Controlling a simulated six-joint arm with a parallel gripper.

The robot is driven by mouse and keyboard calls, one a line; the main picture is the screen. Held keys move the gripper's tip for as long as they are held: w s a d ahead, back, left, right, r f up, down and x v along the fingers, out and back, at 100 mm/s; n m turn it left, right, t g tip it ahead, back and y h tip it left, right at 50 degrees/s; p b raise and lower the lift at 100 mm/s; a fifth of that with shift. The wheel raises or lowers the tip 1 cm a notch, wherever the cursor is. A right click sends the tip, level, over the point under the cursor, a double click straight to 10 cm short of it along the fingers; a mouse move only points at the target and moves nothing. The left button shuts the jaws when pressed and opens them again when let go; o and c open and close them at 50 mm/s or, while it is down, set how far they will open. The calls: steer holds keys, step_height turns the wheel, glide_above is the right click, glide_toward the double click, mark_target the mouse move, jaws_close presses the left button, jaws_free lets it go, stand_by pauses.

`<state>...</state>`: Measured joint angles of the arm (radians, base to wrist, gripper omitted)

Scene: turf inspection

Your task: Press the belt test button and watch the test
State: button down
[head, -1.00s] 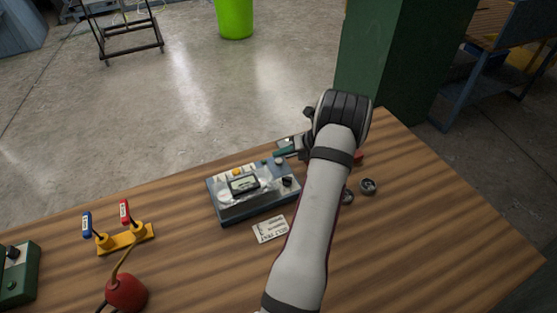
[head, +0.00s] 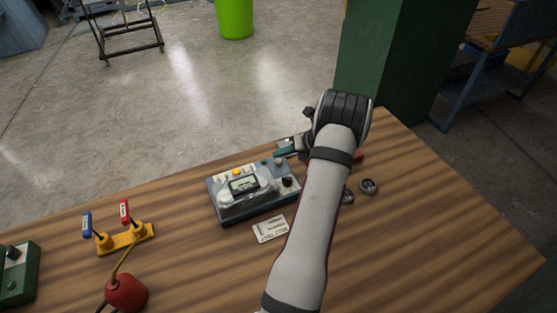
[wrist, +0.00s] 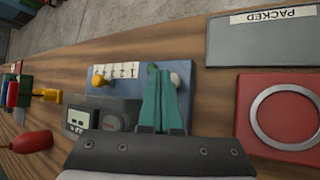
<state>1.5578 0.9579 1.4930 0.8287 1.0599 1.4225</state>
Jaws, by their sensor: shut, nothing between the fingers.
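The test unit (head: 232,214) is a blue-grey box on the bench, with a small display (head: 244,185), a black knob (head: 287,182) and an orange-yellow button (head: 237,172). In the wrist view its blue panel (wrist: 128,86) shows the yellow button (wrist: 98,80), a green button (wrist: 152,68) and a pale round button (wrist: 176,80). My gripper (wrist: 166,68) is shut and empty, its teal fingertips between the green and pale buttons. They partly cover both, and I cannot tell whether they touch either. The display's reading is too small to read.
A printed card (head: 270,229) lies in front of the unit. To its left are a yellow stand (head: 126,239) with blue and red handles, and a red bulb (head: 127,293). The wrist view shows a grey plate labelled PACKED (wrist: 262,45) and a red plate with a ring (wrist: 280,115).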

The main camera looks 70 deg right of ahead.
steer(key=shift+f, duration=0.1)
stand_by(0.7)
steer(key=shift+f, duration=0.35)
